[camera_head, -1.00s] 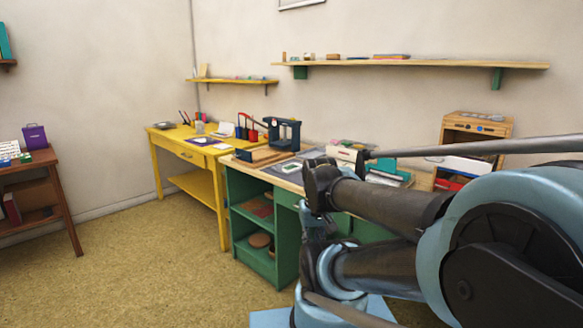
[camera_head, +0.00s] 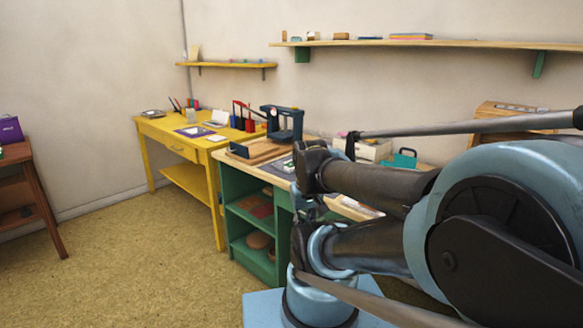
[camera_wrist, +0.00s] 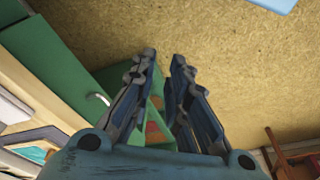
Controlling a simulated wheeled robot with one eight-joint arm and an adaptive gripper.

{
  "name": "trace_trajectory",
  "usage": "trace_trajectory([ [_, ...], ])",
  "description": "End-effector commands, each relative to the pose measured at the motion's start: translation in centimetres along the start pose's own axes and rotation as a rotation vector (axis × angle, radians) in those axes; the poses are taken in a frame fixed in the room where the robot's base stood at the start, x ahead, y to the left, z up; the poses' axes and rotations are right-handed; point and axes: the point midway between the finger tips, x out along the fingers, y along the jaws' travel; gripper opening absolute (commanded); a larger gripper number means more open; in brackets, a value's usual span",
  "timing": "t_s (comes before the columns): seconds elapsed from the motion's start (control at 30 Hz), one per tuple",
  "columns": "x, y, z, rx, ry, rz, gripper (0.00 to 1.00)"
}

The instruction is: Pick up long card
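I cannot tell which item is the long card. Small flat pale pieces lie on the yellow desk (camera_head: 150,128), among them a white piece (camera_head: 216,138) near its right end, beside a purple sheet (camera_head: 190,132). My gripper (camera_wrist: 163,58) shows in the wrist view with its two dark fingers apart and nothing between them. It points over the floor beside the green workbench and is well away from the yellow desk. In the head view my folded arm hides much of the workbench top.
The green workbench (camera_head: 232,196) carries a dark blue press (camera_head: 284,124), a wooden tray (camera_head: 256,151) and a white drawer box (camera_head: 372,151). A brown table (camera_head: 40,190) stands at the left edge. Shelves hang on the wall. The floor (camera_head: 120,270) before the yellow desk is clear.

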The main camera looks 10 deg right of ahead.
Motion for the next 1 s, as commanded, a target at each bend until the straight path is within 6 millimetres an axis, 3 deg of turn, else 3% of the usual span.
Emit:
trace_trajectory([
  [0.13, -1.3, -0.1, -0.1, -0.012, 0.014, -0.005, 0.15],
  [0.27, -3.1, -0.3, -2.7, -0.046, 0.020, -0.021, 0.15],
  [0.6, -8.6, -0.2, -13.7, -0.202, 0.060, -0.079, 0.15],
  [1.0, -12.0, 1.4, -28.0, -0.386, 0.128, -0.136, 0.15],
])
